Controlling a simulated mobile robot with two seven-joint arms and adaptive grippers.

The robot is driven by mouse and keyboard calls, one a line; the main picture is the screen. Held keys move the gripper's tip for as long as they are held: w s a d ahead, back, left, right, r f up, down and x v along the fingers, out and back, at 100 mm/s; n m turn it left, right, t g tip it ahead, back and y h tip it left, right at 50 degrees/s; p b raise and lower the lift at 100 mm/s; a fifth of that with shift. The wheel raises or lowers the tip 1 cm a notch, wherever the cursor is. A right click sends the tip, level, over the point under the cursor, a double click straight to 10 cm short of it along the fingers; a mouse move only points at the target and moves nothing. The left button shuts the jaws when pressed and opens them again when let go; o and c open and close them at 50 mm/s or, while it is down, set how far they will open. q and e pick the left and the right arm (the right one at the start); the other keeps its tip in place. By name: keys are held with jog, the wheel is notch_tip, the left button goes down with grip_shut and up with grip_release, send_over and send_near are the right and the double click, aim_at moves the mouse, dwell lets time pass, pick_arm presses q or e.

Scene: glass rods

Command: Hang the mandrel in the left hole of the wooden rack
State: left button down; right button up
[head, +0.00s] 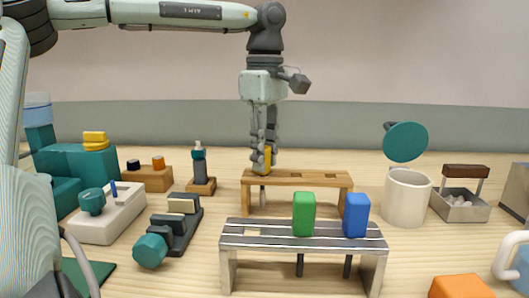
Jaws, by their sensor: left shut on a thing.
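My left gripper (264,158) points down over the left end of the wooden rack (308,180). It is shut on the yellow handle of the mandrel (266,160), which is upright. The handle's lower end is at the level of the rack's top board, at its left part. A thin rod shows below the board in line with the handle, so the mandrel appears to pass through the left hole. The hole itself is hidden, and I cannot tell whether the handle rests on the board. My right gripper is not in view.
A metal rack (275,238) stands in front, holding a green mandrel (304,214) and a blue mandrel (356,214). A white canister (405,200) with a raised teal lid (405,142) stands right of the wooden rack. A torch-like tool (200,168) stands to the left.

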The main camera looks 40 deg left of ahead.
pick_arm(q)
jog(key=c, duration=1.2)
grip_release()
notch_tip(320, 180, up, 12)
